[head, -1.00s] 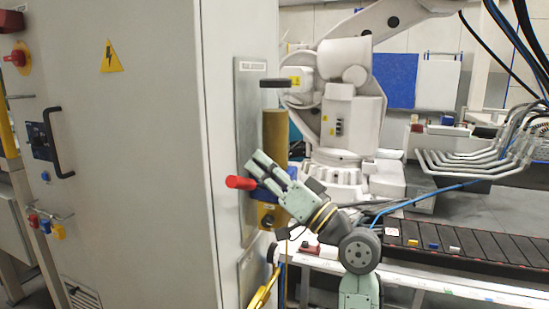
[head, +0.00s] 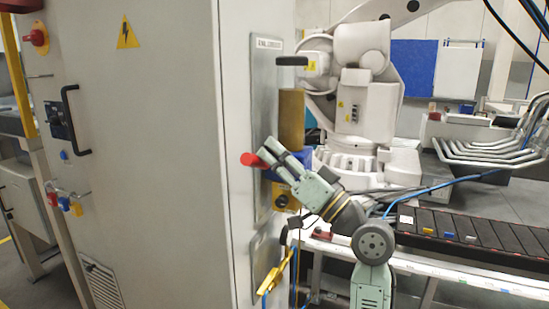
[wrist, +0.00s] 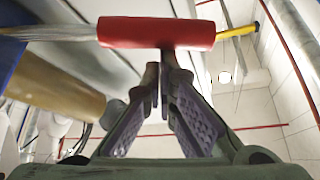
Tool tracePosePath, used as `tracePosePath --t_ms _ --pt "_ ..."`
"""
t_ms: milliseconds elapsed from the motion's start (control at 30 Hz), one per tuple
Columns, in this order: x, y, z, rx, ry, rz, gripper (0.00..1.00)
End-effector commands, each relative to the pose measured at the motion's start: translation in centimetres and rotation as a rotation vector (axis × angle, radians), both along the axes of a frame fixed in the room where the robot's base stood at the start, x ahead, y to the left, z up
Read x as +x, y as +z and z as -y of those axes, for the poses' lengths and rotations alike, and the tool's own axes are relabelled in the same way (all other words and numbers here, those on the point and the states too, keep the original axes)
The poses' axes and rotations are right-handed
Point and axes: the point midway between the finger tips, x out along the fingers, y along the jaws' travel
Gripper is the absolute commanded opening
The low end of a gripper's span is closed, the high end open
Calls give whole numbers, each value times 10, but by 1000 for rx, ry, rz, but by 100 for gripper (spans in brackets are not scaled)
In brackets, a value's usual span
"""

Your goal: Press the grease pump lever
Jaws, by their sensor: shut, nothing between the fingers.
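The grease pump is on the side of the grey cabinet, with a brass-coloured cylinder (head: 291,118), a black top piece (head: 291,61) and a blue block. Its lever has a red grip (head: 253,159) pointing towards the camera. In the wrist view the red grip (wrist: 150,32) lies across the top, with a grey rod on its left. My gripper (head: 267,152) is shut and empty, its fingertips close by the red grip. In the wrist view the fingertips (wrist: 163,72) are just below the grip in the picture. I cannot tell whether they touch it. My gripper hides part of the blue block.
The grey cabinet (head: 160,180) fills the left. A yellow part (head: 277,274) hangs low on its side. A white robot arm (head: 358,100) stands behind the pump. A black slatted conveyor (head: 470,228) and cables are at the right.

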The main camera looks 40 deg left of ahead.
Motion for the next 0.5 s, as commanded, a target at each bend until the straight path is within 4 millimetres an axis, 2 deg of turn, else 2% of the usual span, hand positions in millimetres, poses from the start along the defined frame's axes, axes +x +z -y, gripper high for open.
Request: tracePosePath --t_ms 267,500 --pt "-4 -13 0 9 2 47 0" --pt "-12 -35 1 35 3 153 0"
